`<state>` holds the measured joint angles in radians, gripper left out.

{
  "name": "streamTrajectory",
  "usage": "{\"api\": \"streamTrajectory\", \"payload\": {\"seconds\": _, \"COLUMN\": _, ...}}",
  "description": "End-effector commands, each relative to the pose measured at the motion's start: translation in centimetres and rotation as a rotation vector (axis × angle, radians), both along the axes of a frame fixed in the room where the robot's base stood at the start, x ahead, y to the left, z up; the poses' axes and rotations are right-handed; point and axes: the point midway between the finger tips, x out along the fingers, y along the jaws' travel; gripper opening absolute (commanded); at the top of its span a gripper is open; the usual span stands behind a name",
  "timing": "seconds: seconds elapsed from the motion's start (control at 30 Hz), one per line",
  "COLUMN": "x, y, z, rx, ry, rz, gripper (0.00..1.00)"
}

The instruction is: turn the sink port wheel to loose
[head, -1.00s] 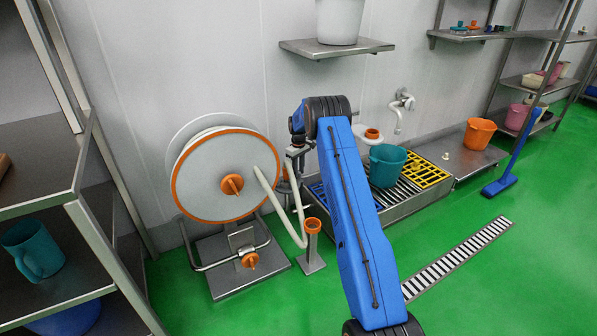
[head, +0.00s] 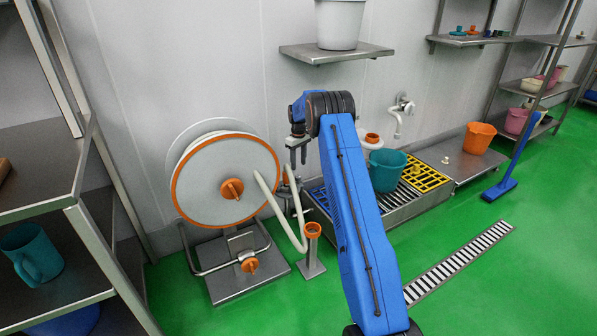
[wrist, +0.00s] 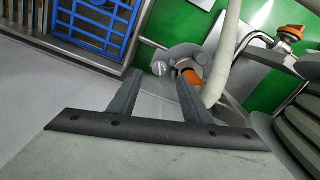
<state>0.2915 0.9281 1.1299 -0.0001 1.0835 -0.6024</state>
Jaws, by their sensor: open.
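A small orange part (head: 286,173), possibly the sink port wheel, shows partly behind the pale hose, between the hose reel and the sink. In the wrist view an orange handle (wrist: 190,77) sits on a round grey fitting (wrist: 183,56), just beyond my right fingertip. I cannot read any setting on it. My gripper (head: 298,155) points down, with its fingers apart and nothing between them. It is above the orange part, and its open fingers show in the wrist view (wrist: 160,82).
The hose reel (head: 222,180) with an orange rim stands at left. Its pale hose (head: 283,215) loops down close to the fitting, beside a post with an orange cup (head: 313,229). The sink grate holds a teal bucket (head: 388,170). A wall shelf (head: 337,54) is above. Green floor is clear in front.

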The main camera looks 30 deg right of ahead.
Motion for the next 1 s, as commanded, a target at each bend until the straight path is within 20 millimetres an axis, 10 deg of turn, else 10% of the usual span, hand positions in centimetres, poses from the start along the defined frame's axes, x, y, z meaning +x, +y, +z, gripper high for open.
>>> {"api": "streamTrajectory", "payload": {"seconds": 0.5, "x": 0.0, "y": 0.0, "z": 8.9, "rx": -0.001, "ry": -0.001, "rz": 0.000, "gripper": 0.44}}
{"api": "streamTrajectory", "payload": {"seconds": 1.0, "x": 0.0, "y": 0.0, "z": 9.8, "rx": 0.000, "ry": 0.000, "rz": 0.000, "gripper": 0.44}}
